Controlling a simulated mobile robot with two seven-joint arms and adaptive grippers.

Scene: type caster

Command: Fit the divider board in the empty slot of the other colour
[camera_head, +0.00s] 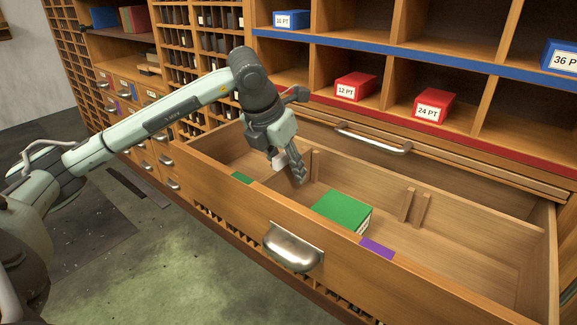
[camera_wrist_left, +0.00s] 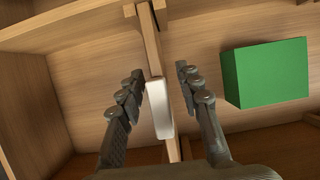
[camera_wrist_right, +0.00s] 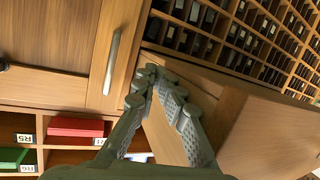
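The wooden divider board (camera_wrist_left: 150,40) stands edge-up in the drawer and carries a white grip tab (camera_wrist_left: 160,108). In the head view the tab (camera_head: 279,163) shows beside my left gripper (camera_head: 292,172), whose arm hides much of the board. In the left wrist view my left gripper (camera_wrist_left: 158,78) is open, its fingers on either side of the board; the left finger is close to the tab, the right one apart. A green mark (camera_head: 242,178) and a purple mark (camera_head: 377,248) are on the drawer's front edge. An empty slot between two posts (camera_head: 413,207) is opposite the purple mark. My right gripper (camera_wrist_right: 158,82) has its fingertips together.
A green box (camera_head: 342,211) lies in the drawer (camera_head: 450,300), right of my left gripper. The drawer's right part is bare. Shelves above hold red boxes (camera_head: 355,86) and blue boxes (camera_head: 292,19). The drawer has a metal front handle (camera_head: 292,248).

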